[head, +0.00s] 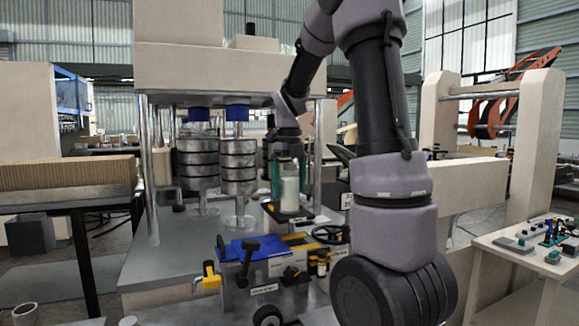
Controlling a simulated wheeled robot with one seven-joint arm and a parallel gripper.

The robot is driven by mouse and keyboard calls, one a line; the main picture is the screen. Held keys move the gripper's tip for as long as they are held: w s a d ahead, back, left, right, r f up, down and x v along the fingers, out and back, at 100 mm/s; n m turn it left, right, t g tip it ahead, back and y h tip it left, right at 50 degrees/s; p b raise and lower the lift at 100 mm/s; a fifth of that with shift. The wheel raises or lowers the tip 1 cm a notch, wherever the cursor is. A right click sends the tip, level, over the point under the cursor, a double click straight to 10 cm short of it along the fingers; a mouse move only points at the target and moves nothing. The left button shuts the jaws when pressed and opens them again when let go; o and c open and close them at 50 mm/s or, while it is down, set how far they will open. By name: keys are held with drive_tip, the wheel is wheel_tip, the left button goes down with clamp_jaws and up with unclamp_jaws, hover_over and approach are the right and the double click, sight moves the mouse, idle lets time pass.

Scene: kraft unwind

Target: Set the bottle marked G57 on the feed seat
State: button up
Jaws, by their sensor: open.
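A pale, whitish bottle (290,194) stands upright on a dark square seat (288,214) on the machine's metal bed. Its marking is too small to read, so I cannot tell whether it is G57. My gripper (289,183) points down over the bottle, with its teal fingers on either side of it. The jaws are open, and the bottle's top is partly hidden between them. I cannot tell whether a finger touches the bottle.
Stacked metal discs on posts (239,168) stand just left of my gripper. In front are a blue-topped unit (246,248) with yellow parts and a black handwheel (330,234). A side table (497,243) with small parts stands at right.

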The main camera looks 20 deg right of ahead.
wheel_tip(320, 180, up, 10)
drive_tip(key=shift+f, duration=0.2)
drive_tip(key=shift+r, duration=0.25)
drive_tip(key=shift+s+a+r+n, duration=0.1)
drive_tip(key=shift+s+r+n, duration=0.1)
drive_tip(key=shift+s+n, duration=0.15)
drive_tip(key=s+a+f+n+t+y, duration=0.1)
drive_tip(key=s+a+n+t, duration=0.2)
drive_tip(key=s+n, duration=0.6)
drive_tip(key=s+a+f+n+t+y, duration=0.1)
drive_tip(key=s+a+n+t, duration=0.3)
drive_tip(key=s+n, duration=0.5)
drive_tip(key=n, duration=1)
drive_tip(key=shift+s+a, duration=0.15)
